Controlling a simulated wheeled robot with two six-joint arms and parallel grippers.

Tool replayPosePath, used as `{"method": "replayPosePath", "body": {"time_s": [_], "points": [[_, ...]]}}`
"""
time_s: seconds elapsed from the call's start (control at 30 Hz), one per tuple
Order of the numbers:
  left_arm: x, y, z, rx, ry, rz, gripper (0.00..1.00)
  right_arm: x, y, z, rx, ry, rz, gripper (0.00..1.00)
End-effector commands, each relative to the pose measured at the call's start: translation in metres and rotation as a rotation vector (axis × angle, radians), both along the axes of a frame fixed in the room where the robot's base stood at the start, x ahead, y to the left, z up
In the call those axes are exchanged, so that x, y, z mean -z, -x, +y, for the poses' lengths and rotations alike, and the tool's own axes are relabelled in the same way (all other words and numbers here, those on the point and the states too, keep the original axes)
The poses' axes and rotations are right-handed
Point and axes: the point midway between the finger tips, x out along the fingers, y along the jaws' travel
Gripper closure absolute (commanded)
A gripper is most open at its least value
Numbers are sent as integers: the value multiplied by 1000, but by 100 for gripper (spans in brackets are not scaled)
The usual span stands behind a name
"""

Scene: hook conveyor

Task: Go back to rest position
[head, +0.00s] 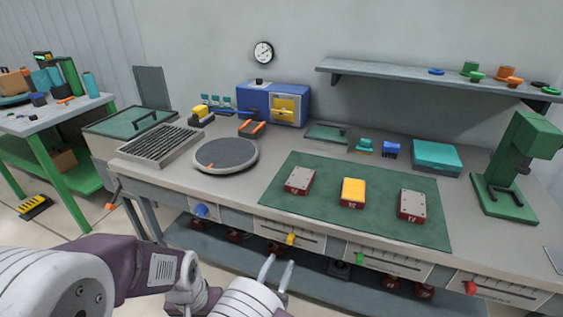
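White and purple arm links of mine fill the lower left.
The grey workbench (240,186) carries a green mat (325,217) with two grey-topped boxes (300,180) (412,206) and a yellow-topped one (353,193). A round turntable (226,154) is left of it, a green press (522,160) right. A lower shelf (215,251) runs beneath.

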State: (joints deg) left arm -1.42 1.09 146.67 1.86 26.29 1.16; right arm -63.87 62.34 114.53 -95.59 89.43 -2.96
Motion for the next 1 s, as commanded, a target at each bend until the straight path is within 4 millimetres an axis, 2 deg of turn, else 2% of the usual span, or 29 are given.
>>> {"method": "replayPosePath", "body": {"time_s": [0.07, 0.17, 0.2, 0.23, 0.27, 0.3, 0.37, 0.4, 0.43, 0.5, 0.53, 0.63, 0.77, 0.8, 0.83, 1.0], "points": [[0, 0, 0, 0, 0, 0, 100, -2, -2, -18, 66, -24, 17, 60], [0, 0, 0, 0, 0, 0, 100, -5, 1, -82, 302, -127, 82, 60], [0, 0, 0, 0, 0, 0, 100, -4, 11, -117, 445, -201, 117, 60], [0, 0, 0, 0, 0, 0, 100, -2, 22, -143, 563, -270, 143, 60], [0, 0, 0, 0, 0, 0, 100, 1, 37, -167, 686, -350, 168, 60], [0, 0, 0, 0, 0, 0, 100, 5, 61, -194, 855, -473, 192, 60], [0, 0, 0, 0, 0, 0, 100, 14, 102, -221, 1118, -697, 207, 60], [0, 0, 0, 0, 0, 0, 100, 20, 126, -226, 1274, -856, 200, 60], [0, 0, 0, 0, 0, 0, 100, 23, 140, -226, 1376, -972, 185, 60], [0, 0, 0, 0, 0, 0, 100, 27, 161, -217, 1572, -1233, 124, 60], [0, 0, 0, 0, 0, 0, 100, 28, 166, -212, 1643, -1344, 87, 60], [0, 0, 0, 0, 0, 0, 100, 23, 165, -196, 1822, -1697, -77, 60], [0, 0, 0, 0, 0, 0, 100, 4, 142, -192, 1944, -2140, -389, 60], [-21, 1, 0, 0, 0, 2, 100, -19, 139, -191, 1951, -2176, -417, 60], [-36, 1, 0, 0, 0, 2, 100, -33, 140, -190, 1950, -2163, -404, 60], [-91, 0, 0, 0, 0, -1, 100, -86, 140, -189, 1949, -2155, -396, 60]]}}
